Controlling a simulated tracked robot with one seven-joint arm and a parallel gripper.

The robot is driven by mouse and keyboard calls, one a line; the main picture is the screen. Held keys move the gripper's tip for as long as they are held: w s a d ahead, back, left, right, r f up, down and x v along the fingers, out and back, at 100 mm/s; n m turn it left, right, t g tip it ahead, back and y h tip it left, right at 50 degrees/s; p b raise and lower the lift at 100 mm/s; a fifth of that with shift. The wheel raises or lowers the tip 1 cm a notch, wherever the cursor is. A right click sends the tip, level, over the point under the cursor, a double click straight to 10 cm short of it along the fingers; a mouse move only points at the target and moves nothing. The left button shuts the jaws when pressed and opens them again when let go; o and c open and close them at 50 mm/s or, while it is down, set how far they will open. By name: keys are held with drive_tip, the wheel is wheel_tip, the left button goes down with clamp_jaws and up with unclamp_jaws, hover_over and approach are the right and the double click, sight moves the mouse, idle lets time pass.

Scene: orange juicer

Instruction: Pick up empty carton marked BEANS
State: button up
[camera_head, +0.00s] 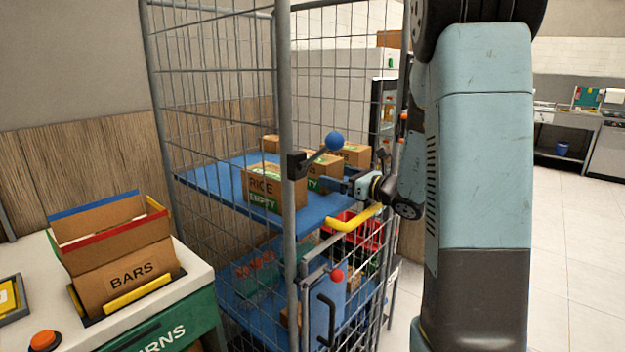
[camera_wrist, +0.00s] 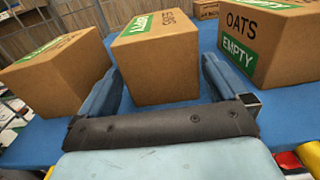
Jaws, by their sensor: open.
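Several brown cartons stand on the blue upper shelf (camera_head: 215,182) of the cage trolley. My gripper (camera_head: 332,182) is open at the shelf's right side. In the wrist view, my gripper (camera_wrist: 158,75) has its two fingers on either side of a middle carton (camera_wrist: 160,72), with a green label and a short dark word on top. The word is tilted and too small to read surely; it may be BEANS. I cannot tell whether the fingers touch it. A carton marked OATS EMPTY (camera_wrist: 275,45) is on the right. Another green-labelled carton (camera_wrist: 65,75) is on the left.
A RICE EMPTY carton (camera_head: 270,188) stands at the shelf's front. The trolley's wire mesh and grey post (camera_head: 285,100) border the shelf. A yellow handle (camera_head: 352,222) lies just below my gripper. A BARS carton (camera_head: 130,272) sits on the returns counter at left.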

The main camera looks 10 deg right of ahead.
sight(320, 171)
drive_tip(key=shift+x, duration=3.5)
drive_tip(key=shift+c, duration=0.4)
drive_tip(key=c, duration=0.6)
